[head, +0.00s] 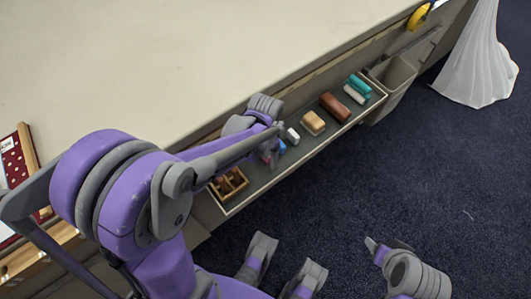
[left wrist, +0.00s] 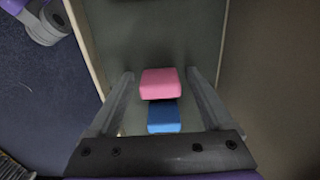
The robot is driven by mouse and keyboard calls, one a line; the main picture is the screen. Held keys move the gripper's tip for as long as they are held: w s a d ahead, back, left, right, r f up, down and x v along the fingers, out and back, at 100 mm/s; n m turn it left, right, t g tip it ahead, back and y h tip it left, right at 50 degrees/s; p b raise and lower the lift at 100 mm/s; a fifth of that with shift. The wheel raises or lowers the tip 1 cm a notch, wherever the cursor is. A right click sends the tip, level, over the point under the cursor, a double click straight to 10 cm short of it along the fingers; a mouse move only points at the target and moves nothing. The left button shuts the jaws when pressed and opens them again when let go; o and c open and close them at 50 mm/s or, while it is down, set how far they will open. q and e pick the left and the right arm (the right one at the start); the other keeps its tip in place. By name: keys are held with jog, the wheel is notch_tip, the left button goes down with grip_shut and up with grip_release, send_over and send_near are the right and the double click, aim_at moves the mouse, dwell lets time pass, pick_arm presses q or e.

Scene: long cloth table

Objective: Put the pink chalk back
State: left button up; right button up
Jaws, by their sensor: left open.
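A pink chalk block (left wrist: 161,83) lies in the grey tray, in the left wrist view. A blue block (left wrist: 164,117) is right beside it, nearer my palm. My left gripper (left wrist: 160,88) is open, with one finger on each side of the pink block and gaps between. In the head view my left gripper (head: 270,152) reaches down into the tray (head: 268,184) and mostly hides the pink block; the blue block (head: 281,146) shows beside it. My right gripper (head: 377,250) is low over the carpet, too small to judge its fingers.
The tray also holds a white block (head: 292,136), a tan block (head: 313,122), a brown block (head: 335,106), a teal piece (head: 359,85) and a wooden compartment box (head: 230,184). A grey bin (head: 392,75) stands past its far end. The cloth table (head: 180,60) lies above.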

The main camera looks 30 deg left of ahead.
pick_arm(q)
jog(key=shift+r, duration=0.25)
notch_tip(320, 180, up, 12)
jog(key=p, duration=0.3)
